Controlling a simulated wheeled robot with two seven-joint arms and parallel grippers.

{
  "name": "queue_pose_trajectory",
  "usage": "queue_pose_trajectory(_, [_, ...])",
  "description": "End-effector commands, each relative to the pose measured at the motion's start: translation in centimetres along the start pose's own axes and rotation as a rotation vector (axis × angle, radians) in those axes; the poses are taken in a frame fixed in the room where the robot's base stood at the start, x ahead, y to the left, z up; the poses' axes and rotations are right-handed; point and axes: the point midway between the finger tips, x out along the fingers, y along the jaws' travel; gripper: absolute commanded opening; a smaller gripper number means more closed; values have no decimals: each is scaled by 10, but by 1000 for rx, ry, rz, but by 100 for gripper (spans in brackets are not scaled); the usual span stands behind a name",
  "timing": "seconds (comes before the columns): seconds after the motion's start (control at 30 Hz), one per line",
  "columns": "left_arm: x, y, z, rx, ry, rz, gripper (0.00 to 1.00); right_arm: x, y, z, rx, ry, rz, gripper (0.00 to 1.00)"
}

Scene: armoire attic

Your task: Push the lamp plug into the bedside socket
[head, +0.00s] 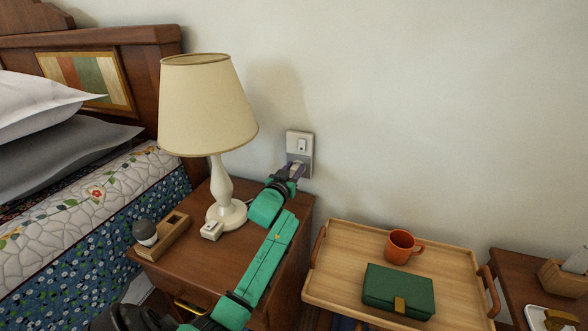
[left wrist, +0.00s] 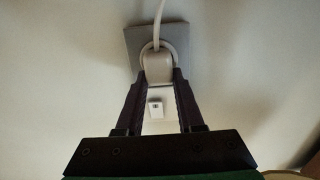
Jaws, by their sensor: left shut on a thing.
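The bedside socket plate (head: 300,141) is on the wall behind the nightstand, with a white switch above a grey lower part. My left gripper (head: 294,172) is at that lower part, shut on the lamp plug. In the left wrist view the pale plug (left wrist: 158,68) sits between the two dark fingers (left wrist: 159,82), lined up with the round recess in the grey plate (left wrist: 176,35). Its white cord runs up out of the picture. I cannot tell how deep the plug sits. The lamp (head: 208,105) stands upright on the nightstand. My right gripper is out of view.
To the right, a wooden tray (head: 345,245) carries an orange mug (head: 400,247) and a green case (head: 399,290). The bed is at left.

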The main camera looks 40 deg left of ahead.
Motion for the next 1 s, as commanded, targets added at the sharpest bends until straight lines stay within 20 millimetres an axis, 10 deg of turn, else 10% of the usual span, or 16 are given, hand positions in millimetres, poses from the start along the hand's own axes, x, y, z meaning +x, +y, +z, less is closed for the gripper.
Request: queue_pose_trajectory(1.0, [8, 0, -3, 1, 6, 0, 0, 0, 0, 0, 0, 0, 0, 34])
